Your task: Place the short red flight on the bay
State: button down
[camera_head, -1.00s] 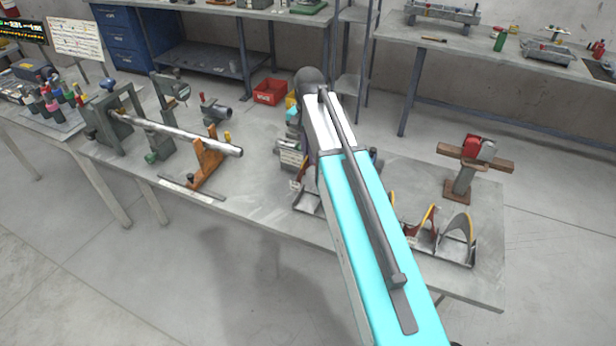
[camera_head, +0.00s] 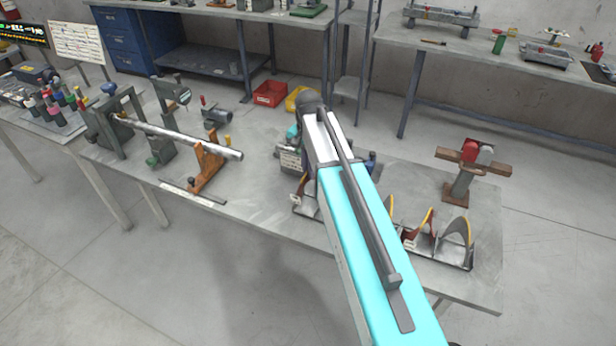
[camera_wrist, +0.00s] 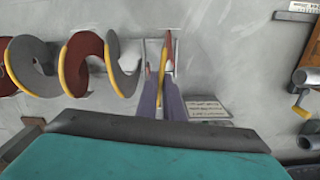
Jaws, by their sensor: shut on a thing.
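In the wrist view my gripper (camera_wrist: 161,103) has its purple fingers closed on a thin, upright red flight (camera_wrist: 168,52) with a yellow edge, seen nearly edge-on. The held flight is over or in a small metal bay (camera_wrist: 152,44); I cannot tell whether it touches the bottom. To its left are other curved flights with yellow edges: a grey one (camera_wrist: 123,68) and a red one (camera_wrist: 82,62). In the head view my arm hides most of the gripper. A grey flight (camera_head: 459,232) and a red flight (camera_head: 424,226) stand in a metal rack (camera_head: 447,259).
A white label plate (camera_wrist: 207,108) lies right of my fingers. In the head view, a wooden stand with red and grey blocks (camera_head: 474,160) stands right, and a long shaft (camera_head: 180,135) on an orange support stands left. The tabletop between shaft and arm is mostly clear.

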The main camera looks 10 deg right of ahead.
jog(key=shift+f+p, duration=0.5)
jog(key=shift+f, duration=1.1)
jog(key=shift+f, duration=0.15)
jog(key=c, duration=1.9)
grip_release()
jog(key=shift+r+b, duration=2.1)
jog(key=shift+r, duration=4)
